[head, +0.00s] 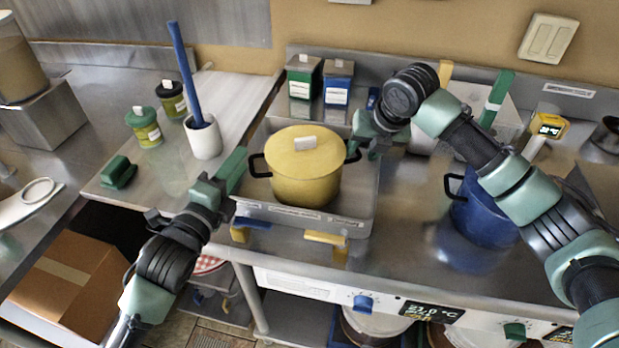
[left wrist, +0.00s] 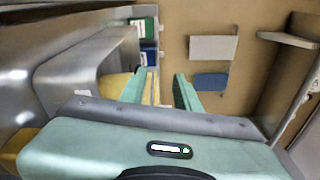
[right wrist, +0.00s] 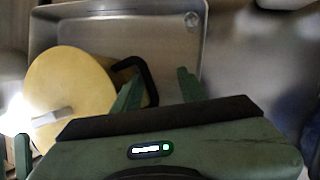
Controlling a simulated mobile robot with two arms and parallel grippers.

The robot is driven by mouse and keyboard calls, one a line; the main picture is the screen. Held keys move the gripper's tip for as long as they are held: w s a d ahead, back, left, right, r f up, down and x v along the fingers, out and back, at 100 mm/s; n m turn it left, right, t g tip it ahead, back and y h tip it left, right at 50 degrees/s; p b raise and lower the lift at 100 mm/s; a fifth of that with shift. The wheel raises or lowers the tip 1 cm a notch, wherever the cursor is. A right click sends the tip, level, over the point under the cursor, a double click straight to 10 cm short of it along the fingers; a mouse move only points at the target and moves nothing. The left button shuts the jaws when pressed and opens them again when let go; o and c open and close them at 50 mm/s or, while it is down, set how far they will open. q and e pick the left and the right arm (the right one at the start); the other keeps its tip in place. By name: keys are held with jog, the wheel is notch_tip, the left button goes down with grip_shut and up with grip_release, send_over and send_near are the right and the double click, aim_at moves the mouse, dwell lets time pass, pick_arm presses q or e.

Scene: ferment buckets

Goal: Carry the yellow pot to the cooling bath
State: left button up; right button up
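The yellow pot (head: 305,180), lidded and with black side handles, stands upright inside a shallow metal basin (head: 365,205) that looks like the cooling bath. The right wrist view shows the pot (right wrist: 70,85) and a drain in the basin (right wrist: 110,32). My left gripper (head: 236,168) is open and empty, just left of the pot's left handle; its fingers (left wrist: 160,90) are apart. My right gripper (head: 362,142) is at the right handle; its fingers (right wrist: 160,88) are apart, one close to the handle loop. Whether it touches the handle is unclear.
Green and blue tins (head: 303,78) stand behind the basin. A blue pot (head: 482,215) is at right. The counter between it and the basin is clear.

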jog(key=shift+d, duration=0.1)
jog(key=v, duration=1.1)
jog(key=shift+s+a+r, duration=0.2)
jog(key=shift+r, duration=0.2)
